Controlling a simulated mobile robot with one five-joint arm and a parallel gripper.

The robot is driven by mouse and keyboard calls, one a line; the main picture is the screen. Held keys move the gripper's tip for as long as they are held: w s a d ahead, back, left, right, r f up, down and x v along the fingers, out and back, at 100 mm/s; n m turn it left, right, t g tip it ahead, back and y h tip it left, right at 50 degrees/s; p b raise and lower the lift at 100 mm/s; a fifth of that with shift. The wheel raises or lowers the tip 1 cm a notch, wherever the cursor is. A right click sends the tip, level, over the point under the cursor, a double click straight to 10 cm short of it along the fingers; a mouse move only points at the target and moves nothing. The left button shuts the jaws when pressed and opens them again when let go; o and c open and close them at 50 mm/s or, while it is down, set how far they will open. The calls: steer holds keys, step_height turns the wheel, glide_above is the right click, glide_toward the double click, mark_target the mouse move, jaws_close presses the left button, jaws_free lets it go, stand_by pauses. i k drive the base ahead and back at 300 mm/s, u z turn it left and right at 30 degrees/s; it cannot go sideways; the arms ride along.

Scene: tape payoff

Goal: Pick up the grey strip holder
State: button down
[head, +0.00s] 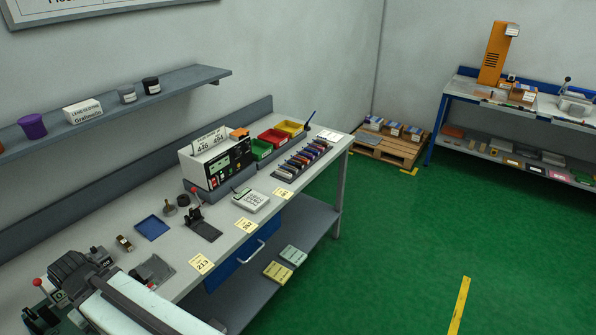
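No single grey strip holder can be picked out with certainty. A row of small strip-like pieces (302,160) in dark, purple, orange and grey tones lies at the far right of the workbench (225,240). A white arm link of mine crosses the lower left corner. Dark parts at its upper end, over the near end of the bench, may be my gripper (76,272). Its fingers cannot be made out, and nothing is seen held in it. It is far from the row of strips. The arm hides part of the bench's near end.
Red, green and yellow bins (274,137) stand behind the strips. A white device (217,160), a blue tray (152,228) and a lever tool (202,222) are on the bench. A shelf (100,113) hangs above. Green floor is clear at right, before a pallet (390,150).

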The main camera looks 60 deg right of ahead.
mark_target(292, 169)
steer(key=z, duration=3.2)
steer(key=k, duration=0.95)
steer(key=u, duration=0.95)
steer(key=i, duration=1)
steer(key=u, duration=0.05)
steer(key=k, duration=0.5)
steer(key=u, duration=0.1)
